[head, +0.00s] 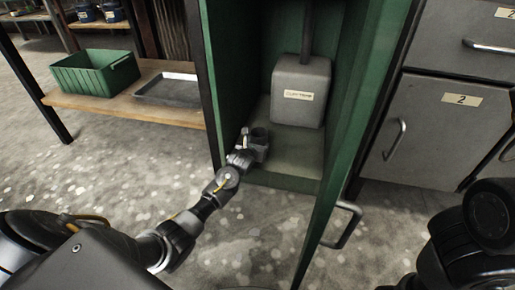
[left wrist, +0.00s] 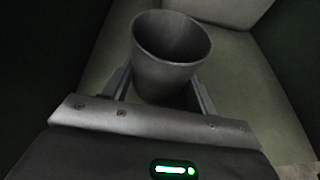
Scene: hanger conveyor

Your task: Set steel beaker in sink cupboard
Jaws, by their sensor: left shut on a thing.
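The steel beaker (head: 259,134) is a small dark grey cup, upright inside the open green cupboard (head: 292,185), near the left front of its floor. My left gripper (head: 253,145) reaches in through the opening and is shut on the beaker. In the left wrist view the beaker (left wrist: 170,55) stands between the two fingers (left wrist: 160,92), its open rim toward the camera. I cannot tell whether its base touches the cupboard floor. My right gripper is out of view; only part of my right arm shows at the lower right.
A grey box with a pipe (head: 300,92) stands at the back of the cupboard. The open green door (head: 352,140) with its handle (head: 343,225) borders the right. Grey cabinets (head: 425,130) stand further right. A low shelf (head: 120,108) at left holds a green bin (head: 95,73) and a metal tray (head: 168,88).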

